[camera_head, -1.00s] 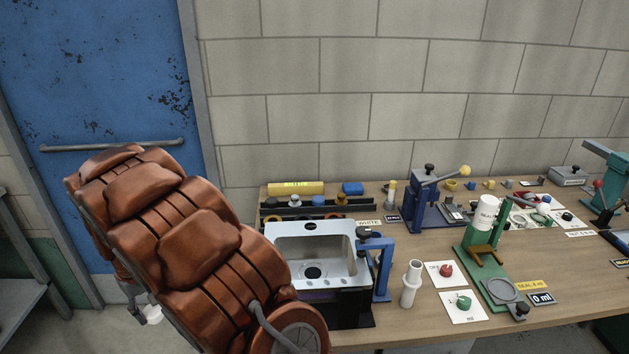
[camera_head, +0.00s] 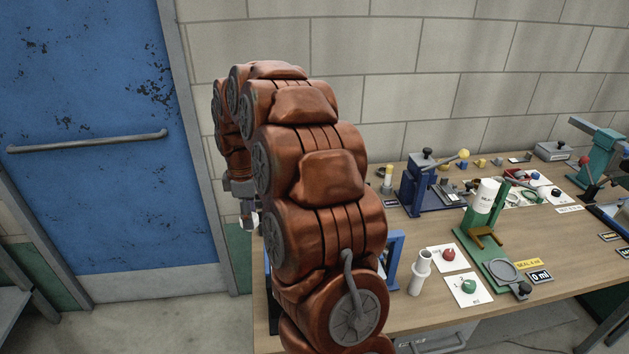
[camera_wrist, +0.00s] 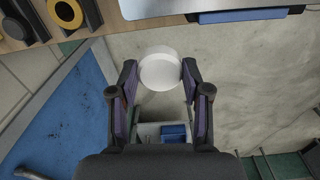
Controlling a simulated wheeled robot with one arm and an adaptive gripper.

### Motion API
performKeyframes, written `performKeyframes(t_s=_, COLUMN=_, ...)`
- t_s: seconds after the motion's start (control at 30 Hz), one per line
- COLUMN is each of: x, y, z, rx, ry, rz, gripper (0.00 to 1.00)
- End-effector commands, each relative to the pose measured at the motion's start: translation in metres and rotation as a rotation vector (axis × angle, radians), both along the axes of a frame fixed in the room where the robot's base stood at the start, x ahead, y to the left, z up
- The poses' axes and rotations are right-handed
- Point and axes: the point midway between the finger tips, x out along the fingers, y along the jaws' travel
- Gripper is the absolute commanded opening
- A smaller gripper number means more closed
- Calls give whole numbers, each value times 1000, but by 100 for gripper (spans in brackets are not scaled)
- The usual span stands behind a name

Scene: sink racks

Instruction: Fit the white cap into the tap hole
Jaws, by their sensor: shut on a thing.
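The white cap (camera_wrist: 160,68) is a short round disc held between the fingertips of my gripper (camera_wrist: 160,76) in the wrist view. My gripper is shut on it, with a finger at each side. In the head view my gripper (camera_head: 248,212) hangs left of the table's left end, partly hidden by my arm, with a bit of the white cap (camera_head: 256,221) showing low down. The steel sink (camera_wrist: 205,7) shows only as an edge at the top of the wrist view. The tap hole is out of sight, and my arm hides the sink in the head view.
The wooden table (camera_head: 405,318) carries a blue press (camera_head: 422,188), a green stand (camera_head: 482,240), a white post (camera_head: 421,272) and cards with red and green knobs. In the wrist view, rings on black holders (camera_wrist: 67,13) lie at the upper left.

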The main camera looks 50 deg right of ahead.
Motion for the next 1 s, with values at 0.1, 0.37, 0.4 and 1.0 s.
performKeyframes(t_s=0.1, x=-19, y=-38, z=22, rx=-2, ry=-4, rz=147, gripper=18)
performKeyframes(t_s=0.37, x=-67, y=-106, z=50, rx=-8, ry=2, rz=451, gripper=18)
performKeyframes(t_s=0.4, x=-73, y=-113, z=53, rx=-8, ry=3, rz=486, gripper=18)
performKeyframes(t_s=1.0, x=-95, y=-137, z=47, rx=-7, ry=10, rz=612, gripper=18)
